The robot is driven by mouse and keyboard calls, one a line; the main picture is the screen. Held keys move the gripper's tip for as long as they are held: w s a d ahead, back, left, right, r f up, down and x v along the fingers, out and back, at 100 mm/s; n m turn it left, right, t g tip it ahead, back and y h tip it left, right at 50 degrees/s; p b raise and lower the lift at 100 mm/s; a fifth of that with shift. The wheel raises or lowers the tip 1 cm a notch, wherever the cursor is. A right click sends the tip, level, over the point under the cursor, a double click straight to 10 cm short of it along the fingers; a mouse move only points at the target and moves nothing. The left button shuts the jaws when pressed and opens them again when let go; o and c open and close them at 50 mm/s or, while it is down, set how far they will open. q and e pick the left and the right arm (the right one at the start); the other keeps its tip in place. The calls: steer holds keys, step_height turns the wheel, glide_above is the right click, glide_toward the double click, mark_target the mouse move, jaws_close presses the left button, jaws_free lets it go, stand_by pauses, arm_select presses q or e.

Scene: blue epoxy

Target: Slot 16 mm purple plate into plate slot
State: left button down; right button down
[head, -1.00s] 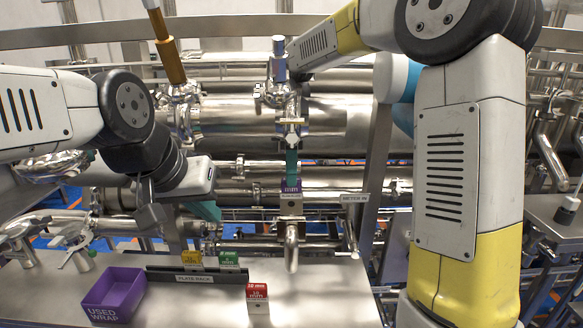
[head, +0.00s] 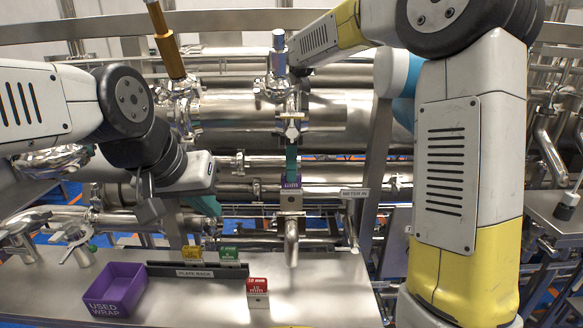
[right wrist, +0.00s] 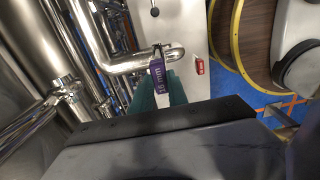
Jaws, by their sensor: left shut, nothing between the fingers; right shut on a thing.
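The purple plate (head: 291,183) is upright between the teal fingers of my right gripper (head: 291,166), which is shut on it. It is directly above the pale plate-slot block (head: 291,203) on the pipework. I cannot tell whether its lower edge is inside the slot. In the right wrist view, the plate (right wrist: 158,78) shows its "mm" lettering between the fingertips (right wrist: 158,92), against a bent steel pipe. My left gripper (head: 207,206) is shut and empty, well left of the slot, above the back of the steel table.
The plate rack (head: 193,273) holds a yellow plate (head: 192,252) and a green plate (head: 229,254). A red 10 mm plate (head: 257,287) stands in front. The purple used-wrap bin (head: 115,289) is at left. A "meter in" pipe (head: 351,225) stands close right of the slot.

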mark_target(291, 187)
steer(key=shift+f, duration=3.65)
steer(key=c, duration=1.2)
jaws_free()
steer(key=shift+r, duration=2.5)
steer(key=shift+r, duration=0.1)
step_height(291, 187, up, 8)
steer(key=shift+f, duration=0.2)
